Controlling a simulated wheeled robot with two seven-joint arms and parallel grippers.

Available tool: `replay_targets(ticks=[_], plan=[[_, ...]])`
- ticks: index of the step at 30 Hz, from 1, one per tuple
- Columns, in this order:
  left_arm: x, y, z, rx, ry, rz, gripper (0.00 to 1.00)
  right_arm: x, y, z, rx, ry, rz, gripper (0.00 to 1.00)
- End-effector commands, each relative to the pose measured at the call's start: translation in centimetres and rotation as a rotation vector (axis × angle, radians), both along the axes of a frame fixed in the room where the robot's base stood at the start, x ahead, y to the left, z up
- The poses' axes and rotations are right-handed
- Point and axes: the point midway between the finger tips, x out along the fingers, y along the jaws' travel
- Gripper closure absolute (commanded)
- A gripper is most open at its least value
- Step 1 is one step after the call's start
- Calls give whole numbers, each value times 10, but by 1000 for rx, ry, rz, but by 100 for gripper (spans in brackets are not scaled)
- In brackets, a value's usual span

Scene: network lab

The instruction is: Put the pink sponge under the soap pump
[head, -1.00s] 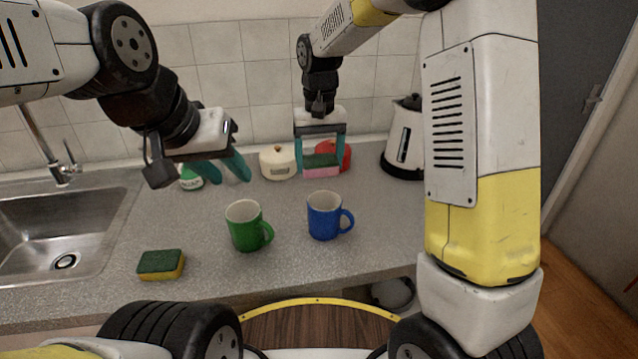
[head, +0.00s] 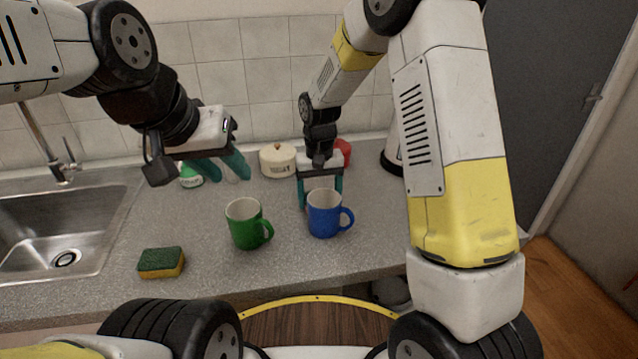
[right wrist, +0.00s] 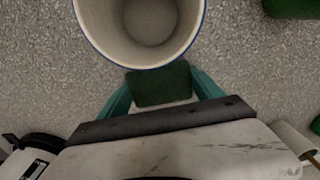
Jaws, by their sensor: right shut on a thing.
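In the head view the mug hides the sponge. In the right wrist view the sponge's dark green face (right wrist: 158,86) shows between the teal fingers, close to the mug's rim (right wrist: 140,66); I cannot tell if they touch. A green-and-white bottle (head: 190,177), perhaps the soap pump, stands at the back left, its top hidden by my left gripper (head: 222,168). The left gripper's fingers are apart and empty above the counter.
A green mug (head: 244,228) stands left of the blue one. A green-and-yellow sponge (head: 161,262) lies front left, near the sink (head: 50,235). A cream lidded pot (head: 277,160) and a red object (head: 344,153) stand at the back. The kettle (head: 391,160) is mostly hidden by my right arm.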

Motion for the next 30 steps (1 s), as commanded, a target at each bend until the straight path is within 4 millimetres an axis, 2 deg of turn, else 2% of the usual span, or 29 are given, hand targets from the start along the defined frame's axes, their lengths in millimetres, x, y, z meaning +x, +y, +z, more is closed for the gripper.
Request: replay_targets(ticks=[4, 5, 8, 17, 20, 23, 30], plan=[[0, 0, 0, 0, 0, 0, 64, 0, 0, -3, 0, 1, 0, 67], [0, 0, 0, 0, 0, 0, 64, 0, 0, -3, 0, 0, 0, 21], [0, 0, 0, 0, 0, 0, 64, 0, 0, -2, 0, 0, 0, 3], [0, 0, 0, 0, 0, 0, 64, 0, 0, -2, 0, 0, 0, 3], [0, 0, 0, 0, 0, 0, 64, 0, 0, 4, 0, -1, 0, 3], [0, 0, 0, 0, 0, 0, 64, 1, 0, 18, 2, -4, 0, 3], [0, 0, 0, 0, 0, 0, 64, 1, 1, 70, 3, -5, 0, 3]])
